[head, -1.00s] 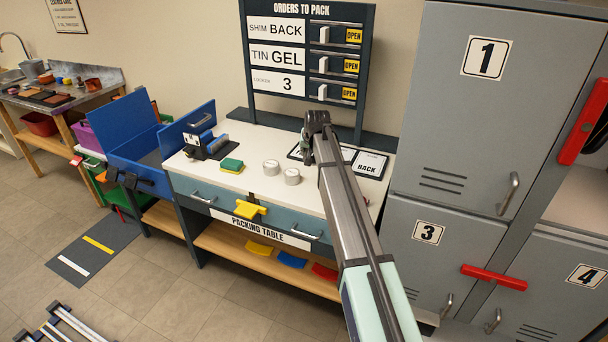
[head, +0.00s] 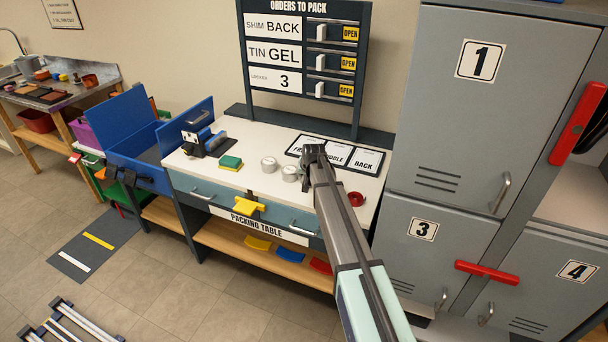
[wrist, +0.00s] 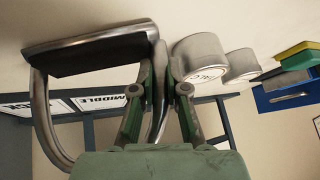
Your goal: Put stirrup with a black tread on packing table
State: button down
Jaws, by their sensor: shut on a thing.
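My gripper (head: 313,152) is over the right half of the packing table (head: 240,128), in front of the label cards. In the wrist view my gripper (wrist: 160,95) is shut on one metal side of the stirrup (wrist: 45,115). The stirrup is a shiny steel loop with a black tread (wrist: 95,55), which lies toward the white table surface (wrist: 50,15). I cannot tell whether the tread touches the table. In the head view the stirrup is hidden by my gripper and arm.
Two silver tins (head: 269,164) stand just left of my gripper. A red ring-like item (head: 356,198) lies to the right. The order board (head: 304,55) rises behind. Grey lockers (head: 470,120) stand right.

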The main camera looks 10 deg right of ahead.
jog(key=shift+f, duration=0.1)
jog(key=c, duration=1.2)
grip_release()
jog(key=b+v, duration=0.3)
jog(key=v, duration=0.9)
